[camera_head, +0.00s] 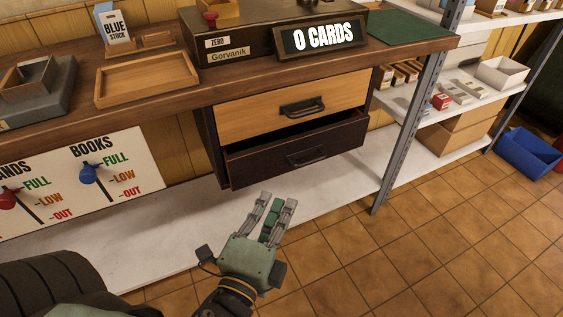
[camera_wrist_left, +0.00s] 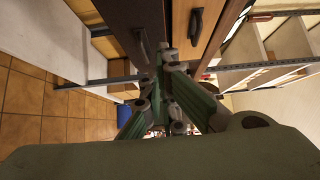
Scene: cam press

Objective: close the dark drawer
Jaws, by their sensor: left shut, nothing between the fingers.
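The dark drawer (camera_head: 262,171) is under the workbench, below a light wood drawer (camera_head: 250,118). It stands partly pulled out, with a dark opening showing above its front. Its black handle (camera_head: 307,157) is on the front panel. My left gripper (camera_head: 278,200) is shut and empty, in front of and below the dark drawer, pointing toward it with a visible gap in the head view. In the left wrist view, the gripper (camera_wrist_left: 168,68) points toward the dark drawer front (camera_wrist_left: 128,18) and the light drawer (camera_wrist_left: 184,48). My right gripper is not in view.
The workbench above holds a wooden tray (camera_head: 147,78) and a "0 CARDS" sign (camera_head: 322,36). A white low shelf (camera_head: 335,197) runs beneath the drawers. A grey metal post (camera_head: 407,130) stands right of them.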

